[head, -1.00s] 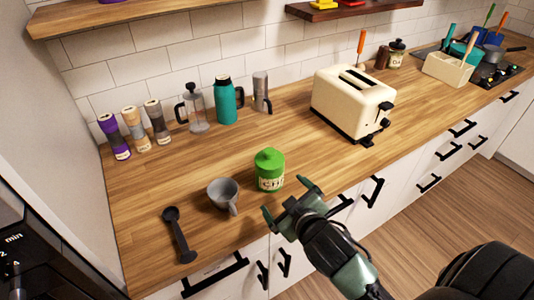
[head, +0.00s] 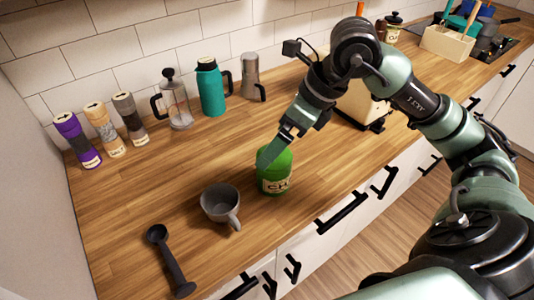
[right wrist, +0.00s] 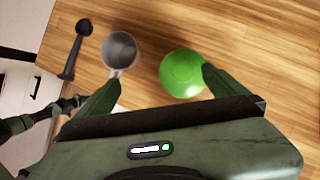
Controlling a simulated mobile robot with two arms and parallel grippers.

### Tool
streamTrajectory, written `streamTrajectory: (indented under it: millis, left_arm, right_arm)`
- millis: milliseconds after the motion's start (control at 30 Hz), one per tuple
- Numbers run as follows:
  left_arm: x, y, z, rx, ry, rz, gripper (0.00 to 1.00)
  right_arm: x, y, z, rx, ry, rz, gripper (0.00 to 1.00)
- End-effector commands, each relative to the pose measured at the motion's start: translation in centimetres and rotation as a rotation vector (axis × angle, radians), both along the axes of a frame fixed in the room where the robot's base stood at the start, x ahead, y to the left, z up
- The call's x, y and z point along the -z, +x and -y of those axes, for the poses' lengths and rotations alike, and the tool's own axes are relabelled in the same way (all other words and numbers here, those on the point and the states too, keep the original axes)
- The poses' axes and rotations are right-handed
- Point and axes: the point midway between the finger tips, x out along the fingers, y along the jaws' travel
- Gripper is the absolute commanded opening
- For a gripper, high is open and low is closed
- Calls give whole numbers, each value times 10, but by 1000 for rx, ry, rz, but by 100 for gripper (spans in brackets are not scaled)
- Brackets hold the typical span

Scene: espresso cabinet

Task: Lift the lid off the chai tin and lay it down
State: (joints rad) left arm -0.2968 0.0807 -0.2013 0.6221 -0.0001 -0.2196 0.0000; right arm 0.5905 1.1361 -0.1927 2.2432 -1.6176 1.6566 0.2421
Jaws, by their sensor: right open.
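The chai tin (head: 274,181) is green with a pale label and stands upright on the wooden counter. Its green lid (head: 281,158) sits on top; in the right wrist view the round lid (right wrist: 182,74) is seen from above. My right gripper (head: 275,150) reaches down from the upper right to the tin, its finger covering part of the lid in the head view. In the right wrist view my right gripper (right wrist: 160,82) is open, with the lid close to its right finger and nothing held. I cannot tell whether that finger touches it. My left gripper is not in the head view.
A grey mug (head: 220,204) stands just left of the tin, and a black scoop (head: 170,262) lies farther left. Shakers, a French press (head: 176,106), a teal flask (head: 211,90) and a moka pot (head: 250,78) line the wall. Bare counter lies behind the tin.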

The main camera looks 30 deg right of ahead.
Motion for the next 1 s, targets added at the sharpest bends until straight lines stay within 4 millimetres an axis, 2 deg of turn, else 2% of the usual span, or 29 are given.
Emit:
streamTrajectory:
  millis: [33, 167, 467, 700, 1000]
  left_arm:
    - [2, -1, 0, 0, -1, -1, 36]
    - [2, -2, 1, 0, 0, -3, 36]
    - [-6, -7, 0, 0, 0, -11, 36]
    - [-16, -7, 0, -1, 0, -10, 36]
    - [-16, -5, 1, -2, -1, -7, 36]
  right_arm:
    - [0, 0, 15, 25, -54, 0, 100]
    - [3, 0, 32, 57, -118, -12, 100]
    - [34, 9, 26, 57, -120, -17, 100]
    - [66, 20, 21, 56, -119, -15, 100]
    - [72, 23, 20, 56, -120, -11, 100]
